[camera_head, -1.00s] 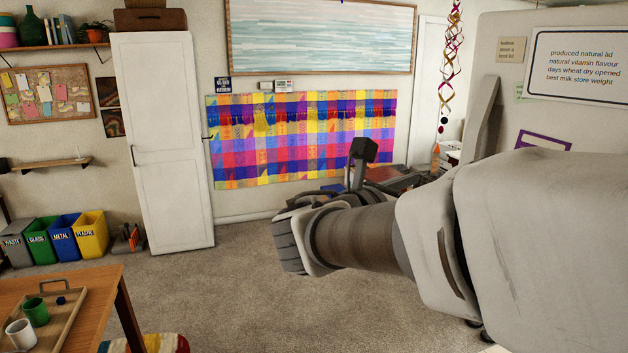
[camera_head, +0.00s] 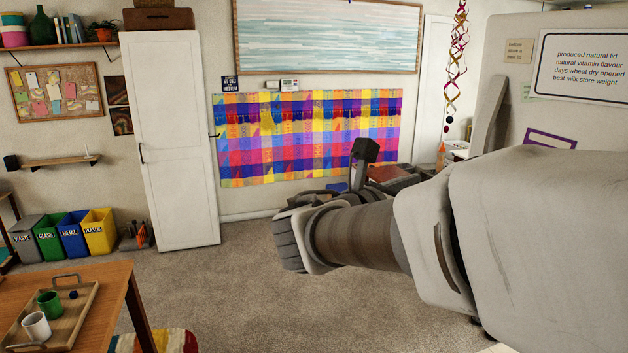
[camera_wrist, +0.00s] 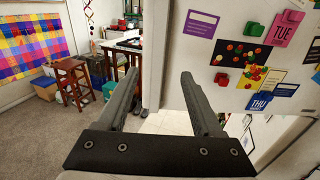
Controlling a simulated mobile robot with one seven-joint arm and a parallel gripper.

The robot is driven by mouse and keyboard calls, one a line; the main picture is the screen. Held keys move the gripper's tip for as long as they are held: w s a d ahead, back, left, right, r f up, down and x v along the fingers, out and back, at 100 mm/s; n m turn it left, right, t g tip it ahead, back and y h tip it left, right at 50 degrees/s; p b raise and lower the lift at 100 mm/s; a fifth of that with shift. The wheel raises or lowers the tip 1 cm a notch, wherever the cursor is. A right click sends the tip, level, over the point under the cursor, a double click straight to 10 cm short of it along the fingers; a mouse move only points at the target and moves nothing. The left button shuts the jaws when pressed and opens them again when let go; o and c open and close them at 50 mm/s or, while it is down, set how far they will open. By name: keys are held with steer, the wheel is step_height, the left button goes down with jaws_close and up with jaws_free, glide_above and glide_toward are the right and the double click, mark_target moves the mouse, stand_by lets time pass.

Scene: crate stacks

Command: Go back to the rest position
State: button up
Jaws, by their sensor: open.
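My gripper (camera_wrist: 158,95) is open and empty in the wrist view, its two fingers wide apart with nothing between them but the floor and the edge of a white magnet-covered panel. In the head view my arm reaches in from the right, bent in front of the room.
A wooden table (camera_head: 92,309) at the lower left bears a tray (camera_head: 77,327) with a green cup (camera_head: 50,304) and a white cup (camera_head: 36,327). Several bins (camera_head: 73,234) stand by a white cabinet (camera_head: 172,150). A stool (camera_wrist: 75,78) shows at left in the wrist view. The carpet between is clear.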

steer(key=s+d+f+m+g+y, duration=0.4)
steer(key=s+f+m+g+y, duration=0.2)
steer(key=s+f+m, duration=0.6)
steer(key=s+a+f+m+t+y, duration=0.1)
steer(key=s+a+f+m+y, duration=0.3)
steer(key=m, duration=0.9)
steer(key=s+a+y, duration=0.2)
steer(key=a+y, duration=0.2)
steer(key=a, duration=0.1)
steer(key=shift+s+f+y, duration=0.15)
steer(key=shift+s+y, duration=0.05)
steer(key=shift+y, duration=0.1)
